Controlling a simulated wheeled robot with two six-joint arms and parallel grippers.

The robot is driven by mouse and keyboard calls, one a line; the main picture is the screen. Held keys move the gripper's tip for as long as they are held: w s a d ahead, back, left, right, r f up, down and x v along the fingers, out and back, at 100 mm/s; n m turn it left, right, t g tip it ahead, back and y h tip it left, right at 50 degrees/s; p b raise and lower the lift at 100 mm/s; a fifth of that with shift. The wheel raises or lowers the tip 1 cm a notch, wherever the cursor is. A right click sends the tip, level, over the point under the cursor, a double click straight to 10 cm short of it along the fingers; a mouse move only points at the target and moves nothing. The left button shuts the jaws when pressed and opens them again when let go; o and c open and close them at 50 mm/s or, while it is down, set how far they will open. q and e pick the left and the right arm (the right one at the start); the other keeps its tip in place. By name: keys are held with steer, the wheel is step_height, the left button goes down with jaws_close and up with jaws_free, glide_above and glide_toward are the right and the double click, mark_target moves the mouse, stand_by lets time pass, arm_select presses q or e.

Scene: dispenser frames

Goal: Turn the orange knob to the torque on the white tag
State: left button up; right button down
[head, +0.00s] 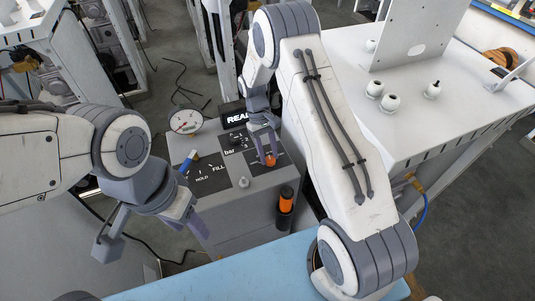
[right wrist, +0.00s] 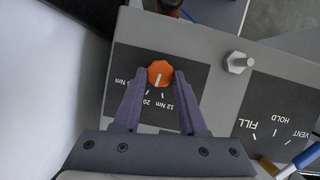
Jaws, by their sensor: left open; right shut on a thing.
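The orange knob (head: 270,160) sits on a black dial plate on top of the grey console. It also shows in the right wrist view (right wrist: 160,73), with a white pointer line directed roughly at the "20" mark. "12 Nm" is printed to one side of that mark, and a partly covered Nm label to the other. My right gripper (head: 268,157) is shut on the knob, one finger on each side in the right wrist view (right wrist: 160,84). My left gripper (head: 150,232) is open and empty, left of the console. I cannot make out a white tag.
The console top (head: 243,197) also carries a round gauge (head: 186,121), a blue-handled HOLD/FILL valve (head: 188,161), a black display and a small metal post (right wrist: 238,62). An orange-and-black tool (head: 286,200) stands at its front. A white bench (head: 430,125) is at right.

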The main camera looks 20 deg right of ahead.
steer(key=shift+d+m+y, duration=0.15)
steer(key=shift+m+y, duration=0.35)
steer(key=shift+m, duration=0.6)
steer(key=shift+c, duration=2.3)
jaws_free()
steer(key=b+v, duration=0.2)
steer(key=v, duration=0.8)
steer(key=shift+r, duration=0.25)
